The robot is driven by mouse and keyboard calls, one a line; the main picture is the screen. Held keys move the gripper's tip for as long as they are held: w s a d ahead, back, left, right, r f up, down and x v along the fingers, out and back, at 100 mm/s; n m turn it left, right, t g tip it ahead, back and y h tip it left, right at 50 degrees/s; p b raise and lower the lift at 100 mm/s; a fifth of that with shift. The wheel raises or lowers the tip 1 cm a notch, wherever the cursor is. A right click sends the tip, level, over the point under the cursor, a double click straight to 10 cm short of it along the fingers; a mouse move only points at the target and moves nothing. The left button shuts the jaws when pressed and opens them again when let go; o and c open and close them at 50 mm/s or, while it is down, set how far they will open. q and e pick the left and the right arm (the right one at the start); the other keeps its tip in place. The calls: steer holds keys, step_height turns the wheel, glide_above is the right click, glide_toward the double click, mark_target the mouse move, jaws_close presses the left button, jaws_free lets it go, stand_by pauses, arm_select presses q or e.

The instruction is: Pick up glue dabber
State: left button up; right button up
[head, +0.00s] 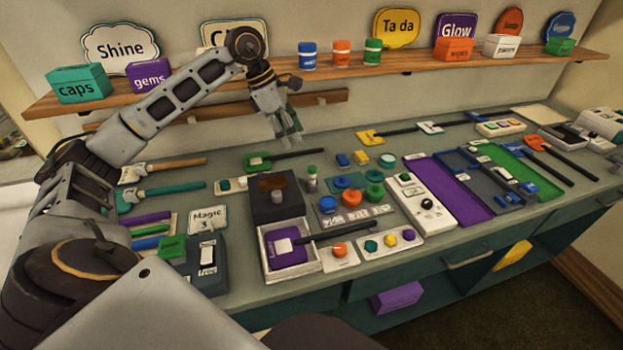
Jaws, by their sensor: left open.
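A small pale bottle with a green cap (312,178) stands upright on the bench, just right of a dark box (278,205). It may be the glue dabber, but no label on it can be read. My left gripper (287,136) hangs above the back of the bench, fingers down and apart, with nothing seen between them. It is above and a little left of the bottle in the picture, clear of it. My right gripper is not in view.
A green-ended black wand (285,159) lies below my left gripper. A white tray (315,262) with a purple block, a white control panel (428,208) and several coloured knobs crowd the front. A wooden shelf (400,64) with boxes and jars runs behind.

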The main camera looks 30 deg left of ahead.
mark_target(311, 168)
arm_select(q)
steer(key=x, duration=0.8)
steer(key=shift+d+f, duration=0.1)
steer(key=shift+f, duration=0.15)
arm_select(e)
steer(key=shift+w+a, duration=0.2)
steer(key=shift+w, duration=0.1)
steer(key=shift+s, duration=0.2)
arm_select(q)
steer(key=shift+w+f, duration=0.1)
steer(key=shift+f, duration=0.05)
steer(key=x, duration=0.4)
steer(key=shift+d, duration=0.15)
steer(key=shift+w+d+f, duration=0.1)
steer(key=shift+f, duration=0.3)
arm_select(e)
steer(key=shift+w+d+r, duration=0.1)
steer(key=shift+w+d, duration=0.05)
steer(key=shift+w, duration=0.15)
